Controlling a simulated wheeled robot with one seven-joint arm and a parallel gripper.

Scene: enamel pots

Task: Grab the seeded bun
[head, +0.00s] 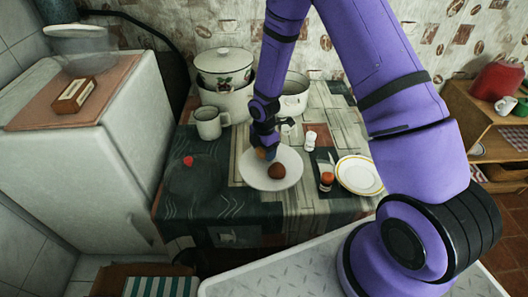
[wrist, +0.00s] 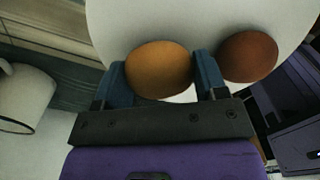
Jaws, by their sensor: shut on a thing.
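A white plate (head: 256,180) on the table holds two buns. My gripper (head: 267,152) is over the back part of the plate, pointing down. In the wrist view its blue fingers (wrist: 161,72) are on both sides of a golden-orange bun (wrist: 158,70), shut on it. In the head view the golden bun (head: 261,154) is mostly hidden by the fingers. A darker brown bun (head: 277,171) lies in front of it on the plate. In the wrist view the brown bun (wrist: 248,57) is just outside the right finger. Seeds cannot be made out on either bun.
A white mug (head: 209,123) and a lidded enamel pot (head: 224,95) stand behind left, another pot (head: 291,98) behind. A white shaker (head: 310,140), an orange-topped shaker (head: 327,181) and a yellow-rimmed plate (head: 359,175) are on the right.

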